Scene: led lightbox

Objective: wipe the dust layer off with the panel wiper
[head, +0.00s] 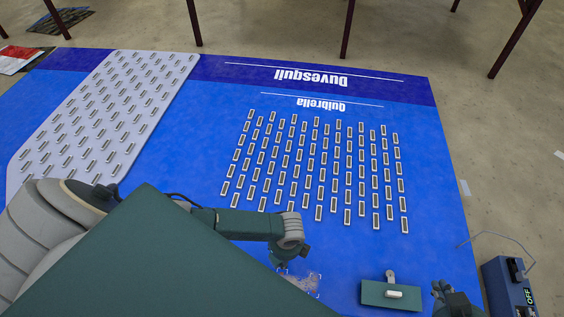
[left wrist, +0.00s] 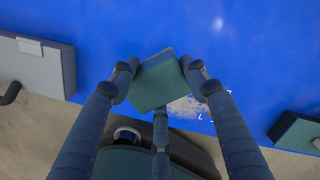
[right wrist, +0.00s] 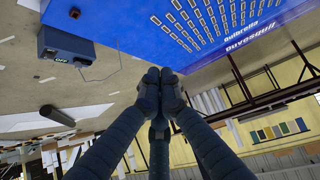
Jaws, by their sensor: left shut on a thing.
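A blue panel (head: 190,200) lies across the floor, with a pale, patchy dust layer (head: 305,281) between white corner marks near its front edge. The dust layer also shows in the left wrist view (left wrist: 185,110), partly hidden by my gripper. My left gripper (head: 280,258) is over the panel beside the dust. In the left wrist view its fingers (left wrist: 160,85) are shut on a teal block, apparently the panel wiper (left wrist: 157,78). I cannot tell whether the wiper touches the panel. My right gripper (head: 450,297) is at the panel's right front; its fingertips (right wrist: 160,78) meet, empty.
A green block with a white piece (head: 390,293) sits at the front edge, right of the dust. A blue box reading OFF (head: 515,285) stands off the right edge, with a wire. Rows of small strips (head: 320,165) and a white board (head: 105,110) cover farther parts.

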